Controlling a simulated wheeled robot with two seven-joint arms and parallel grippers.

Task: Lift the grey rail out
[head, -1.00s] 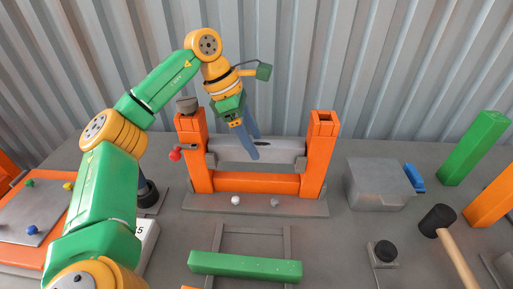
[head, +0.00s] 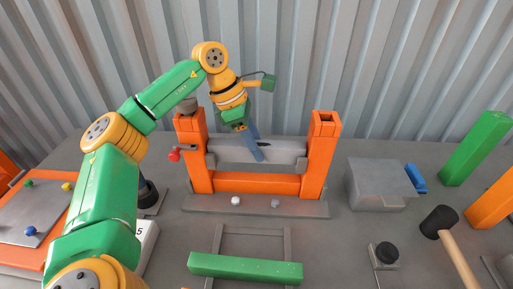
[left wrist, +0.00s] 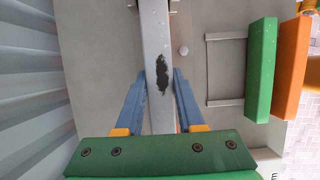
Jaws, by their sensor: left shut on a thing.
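The grey rail (head: 287,151) lies level between the two orange posts (head: 194,155) of a frame, above an orange crossbar (head: 258,184). It has a dark patch on top near its middle. My left gripper (head: 257,150) comes down on the rail from above, near its middle. In the left wrist view the rail (left wrist: 157,25) runs between the two blue fingers, and the gripper (left wrist: 159,76) is shut on it. The far finger is partly hidden in the head view. My right gripper is not in view.
A red knob (head: 174,155) sticks out by the left post. A green bar (head: 245,268) lies across a low grey frame in front. A grey box (head: 378,184) with a blue handle and a mallet (head: 439,221) stand to the right. Corrugated wall rises behind.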

